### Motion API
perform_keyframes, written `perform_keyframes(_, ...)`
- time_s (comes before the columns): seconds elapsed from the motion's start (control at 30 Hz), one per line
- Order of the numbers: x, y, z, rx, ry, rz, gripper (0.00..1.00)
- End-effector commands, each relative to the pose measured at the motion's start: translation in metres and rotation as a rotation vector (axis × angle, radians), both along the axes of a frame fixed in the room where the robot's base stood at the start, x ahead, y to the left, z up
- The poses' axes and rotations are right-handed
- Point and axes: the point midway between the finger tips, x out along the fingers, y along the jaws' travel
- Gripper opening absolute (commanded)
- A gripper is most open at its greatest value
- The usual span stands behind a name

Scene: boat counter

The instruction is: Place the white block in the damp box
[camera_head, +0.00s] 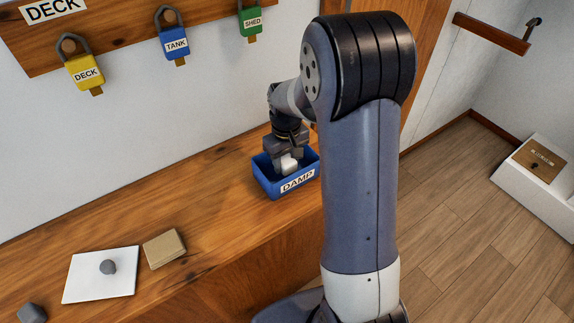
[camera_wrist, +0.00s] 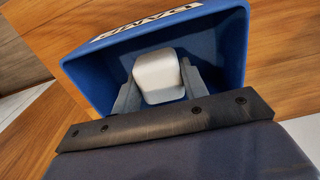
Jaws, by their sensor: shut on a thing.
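The white block (camera_head: 289,164) is held between the fingers of my gripper (camera_head: 287,160), at the opening of the blue box labelled DAMP (camera_head: 297,183). In the wrist view the white block (camera_wrist: 158,78) sits between the two grey fingers of my gripper (camera_wrist: 157,88), with the blue box (camera_wrist: 233,50) around it on the far side and both sides. The gripper is shut on the block. Whether the block touches the box floor cannot be told. My arm covers part of the counter right of the box.
On the wooden counter (camera_head: 205,190) lie a white sheet (camera_head: 88,285) with a grey knob-like piece (camera_head: 108,267), a tan block (camera_head: 164,249) and a grey piece (camera_head: 32,313). Padlocks marked DECK (camera_head: 86,73), TANK (camera_head: 175,43) and SHED (camera_head: 250,22) hang above.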

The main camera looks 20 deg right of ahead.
Motion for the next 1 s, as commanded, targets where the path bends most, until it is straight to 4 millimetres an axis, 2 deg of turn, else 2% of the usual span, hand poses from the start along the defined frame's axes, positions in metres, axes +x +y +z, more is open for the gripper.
perform_keyframes(0.03,-0.001,0.000,-0.009,0.000,0.006,0.000,0.17)
perform_keyframes(0.17,0.000,0.000,-0.023,0.000,0.003,0.000,0.17)
perform_keyframes(0.57,0.000,0.000,-0.029,0.000,0.001,0.000,0.17)
perform_keyframes(0.6,0.000,0.000,-0.028,0.000,0.001,0.000,0.44)
perform_keyframes(0.83,0.000,0.000,-0.028,0.000,0.001,0.000,0.63)
perform_keyframes(1.0,0.000,0.000,-0.028,0.000,0.001,0.000,0.63)
